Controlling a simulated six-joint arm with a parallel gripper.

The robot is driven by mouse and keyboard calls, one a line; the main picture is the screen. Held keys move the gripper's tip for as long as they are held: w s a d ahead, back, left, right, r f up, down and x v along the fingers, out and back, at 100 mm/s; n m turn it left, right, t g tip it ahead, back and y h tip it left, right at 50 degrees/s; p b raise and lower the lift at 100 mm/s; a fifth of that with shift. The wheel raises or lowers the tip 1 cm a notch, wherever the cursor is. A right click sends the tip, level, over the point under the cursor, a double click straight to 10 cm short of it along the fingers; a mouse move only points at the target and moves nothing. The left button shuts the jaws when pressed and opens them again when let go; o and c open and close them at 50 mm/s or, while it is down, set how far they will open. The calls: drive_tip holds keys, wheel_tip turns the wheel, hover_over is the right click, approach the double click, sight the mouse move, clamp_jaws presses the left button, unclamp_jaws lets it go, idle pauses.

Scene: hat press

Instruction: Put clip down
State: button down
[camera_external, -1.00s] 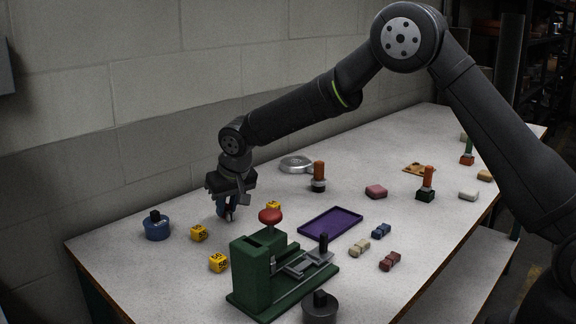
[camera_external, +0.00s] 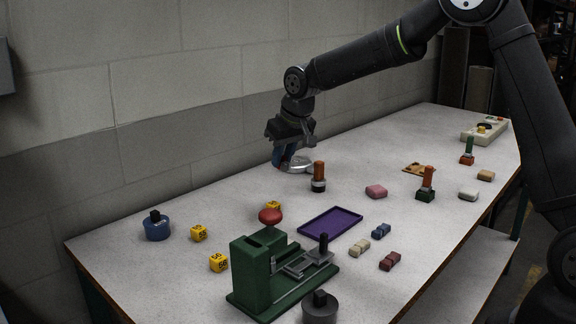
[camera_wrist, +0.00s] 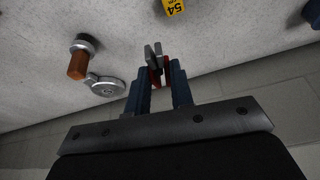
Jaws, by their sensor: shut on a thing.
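My gripper (camera_external: 284,158) is shut on a small clip (camera_wrist: 154,58) and holds it above the far side of the table. In the wrist view the clip has grey prongs pointing away from me and red parts between my blue fingers. The fingers cover much of it. In the external view the clip is small and mostly hidden, so its exact tilt is hard to tell. The grey table (camera_external: 190,270) lies below it.
A round silver tin (camera_external: 300,165) and an orange-handled stamp (camera_external: 318,172) are close by. The green press (camera_external: 252,272), purple tray (camera_external: 330,223), yellow cubes (camera_external: 199,233) and blue pot (camera_external: 156,228) stand nearer. Open table lies between the tin and the yellow cubes.

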drive_tip(key=w+d+n, duration=0.1)
drive_tip(key=w+d, duration=0.1)
drive_tip(key=d, duration=0.6)
drive_tip(key=w+d+n, duration=0.1)
drive_tip(key=w+d, duration=0.2)
drive_tip(key=d, duration=0.4)
hover_over(294, 200)
drive_tip(key=d, duration=0.1)
drive_tip(key=shift+y, duration=0.3)
drive_tip(key=f, duration=0.4)
drive_tip(key=s+f, duration=0.1)
drive_tip(key=f, duration=0.1)
drive_tip(key=shift+f, duration=2.35)
drive_tip(key=shift+f, duration=0.2)
drive_tip(key=c, duration=1.3)
unclamp_jaws()
drive_tip(key=shift+o, duration=0.2)
drive_tip(key=shift+r, duration=0.1)
drive_tip(key=v, duration=1.2)
drive_tip(key=shift+w+r, duration=0.15)
drive_tip(key=shift+w, duration=0.1)
